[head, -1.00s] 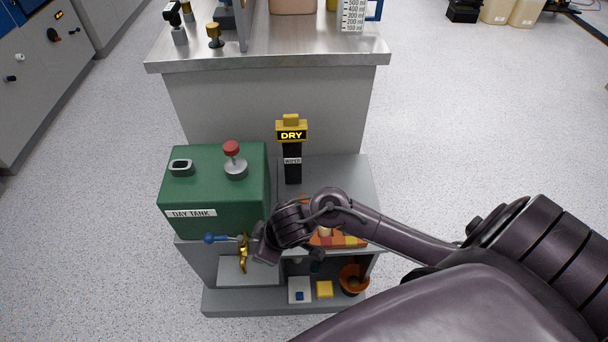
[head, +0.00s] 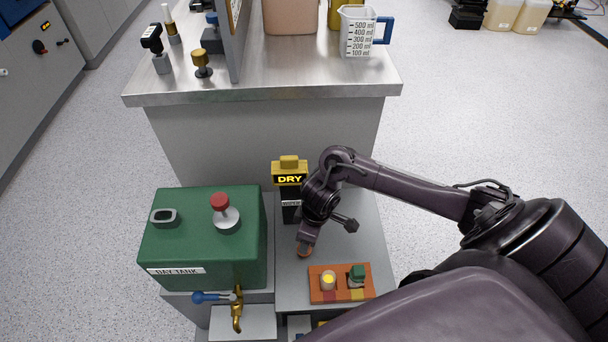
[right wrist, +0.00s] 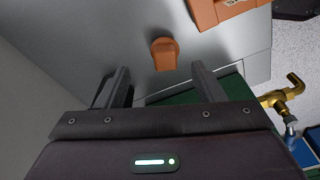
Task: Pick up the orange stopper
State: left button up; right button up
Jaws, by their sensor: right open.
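The orange stopper (right wrist: 165,53) stands on the grey shelf top in the right wrist view. In the head view only a bit of it (head: 304,251) shows under my right gripper (head: 306,240). In the right wrist view my right gripper (right wrist: 160,68) is open. The stopper lies between the lines of its two fingers, just beyond their tips, with nothing held. My left gripper is in neither view.
An orange tray (head: 316,295) holding a yellow-topped piece and a green piece sits close in front. The black DRY post (head: 290,213) stands just behind and left of my gripper. The green day tank (head: 190,238) with its brass tap (head: 237,312) is left. Shelf right of my gripper is clear.

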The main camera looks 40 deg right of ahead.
jog(key=f+b, duration=0.1)
jog(key=f, duration=0.2)
jog(key=a+f+b, duration=0.1)
jog(key=f, duration=0.2)
jog(key=shift+w+a, duration=0.1)
jog(key=shift+w, duration=0.05)
jog(key=shift+f, duration=0.3)
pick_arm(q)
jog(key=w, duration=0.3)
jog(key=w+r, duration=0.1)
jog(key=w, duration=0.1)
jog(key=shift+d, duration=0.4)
pick_arm(e)
jog(key=c, duration=1.1)
jog(key=shift+r, duration=0.1)
